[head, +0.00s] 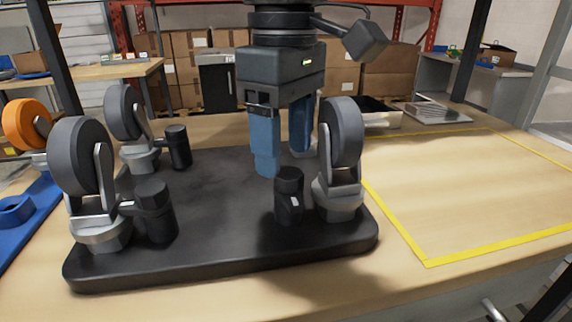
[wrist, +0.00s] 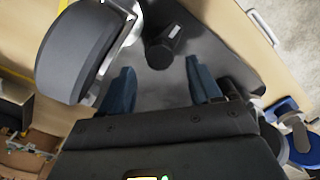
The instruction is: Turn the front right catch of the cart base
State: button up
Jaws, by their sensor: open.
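The black cart base (head: 220,235) lies on the table with its grey caster wheels pointing up. The front right catch (head: 289,188), a black upright cylinder with a small light lever mark, stands left of the front right caster (head: 343,145). In the wrist view this catch (wrist: 165,45) lies just beyond the fingertips, with the caster wheel (wrist: 75,52) to its left. My gripper (head: 284,162) is open and empty, its blue fingers pointing down, above and slightly behind the catch. The fingers (wrist: 160,68) appear apart from it. My gripper partly hides the back right corner.
Other catches (head: 155,210) and casters (head: 85,170) stand on the left half of the base. An orange caster (head: 25,125) sits on a blue base (head: 30,215) at far left. A yellow-outlined area (head: 470,190) on the right is bare. A tray (head: 380,113) stands behind.

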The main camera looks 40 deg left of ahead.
aim_at(291, 201)
jog(key=shift+f, duration=1.45)
jog(key=shift+c, duration=0.2)
jog(key=c, duration=1)
